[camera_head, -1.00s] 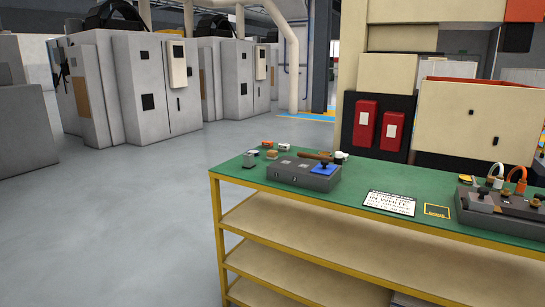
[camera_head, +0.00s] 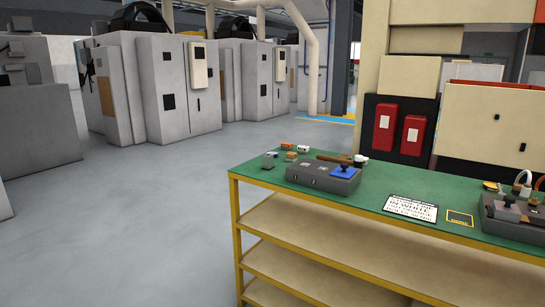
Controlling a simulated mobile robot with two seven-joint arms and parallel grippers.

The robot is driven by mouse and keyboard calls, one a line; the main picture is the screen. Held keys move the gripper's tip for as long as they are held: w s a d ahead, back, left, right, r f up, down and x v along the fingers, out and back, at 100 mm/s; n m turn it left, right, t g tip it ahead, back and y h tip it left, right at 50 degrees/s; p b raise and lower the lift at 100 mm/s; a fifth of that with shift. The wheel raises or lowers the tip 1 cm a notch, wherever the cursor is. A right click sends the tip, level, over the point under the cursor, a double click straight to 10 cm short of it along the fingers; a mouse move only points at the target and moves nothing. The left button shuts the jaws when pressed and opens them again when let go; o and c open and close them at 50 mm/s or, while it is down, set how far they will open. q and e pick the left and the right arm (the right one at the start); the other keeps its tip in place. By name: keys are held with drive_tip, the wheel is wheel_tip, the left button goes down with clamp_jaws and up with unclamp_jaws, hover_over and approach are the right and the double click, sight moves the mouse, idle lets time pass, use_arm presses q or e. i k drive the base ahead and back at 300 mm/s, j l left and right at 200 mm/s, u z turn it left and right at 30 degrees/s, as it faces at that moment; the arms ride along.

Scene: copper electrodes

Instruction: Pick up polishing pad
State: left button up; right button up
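No gripper of mine is in view. A green-topped workbench (camera_head: 380,192) with a yellow frame stands at the right. A grey box (camera_head: 309,177) sits on it near its left end. The blue piece may be the polishing pad, but I cannot tell for sure.
Small blocks (camera_head: 291,155) lie at the bench's back left. A white printed sign (camera_head: 411,208) and a yellow-edged square (camera_head: 460,219) lie flat mid-bench. Red boxes (camera_head: 385,129) and cream cabinets (camera_head: 490,120) stand behind. Grey machines (camera_head: 150,90) stand at left. The floor left of the bench is clear.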

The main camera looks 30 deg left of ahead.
sight(291, 156)
drive_tip(key=i+j+z, duration=0.15)
drive_tip(key=j, duration=0.25)
drive_tip(key=i+j+z, duration=0.1)
drive_tip(key=j, duration=0.3)
drive_tip(key=i+j+z, duration=0.15)
drive_tip(key=j, duration=0.25)
drive_tip(key=i+j+z, duration=0.15)
drive_tip(key=j, duration=0.25)
drive_tip(key=j+z, duration=0.1)
drive_tip(key=j, duration=0.35)
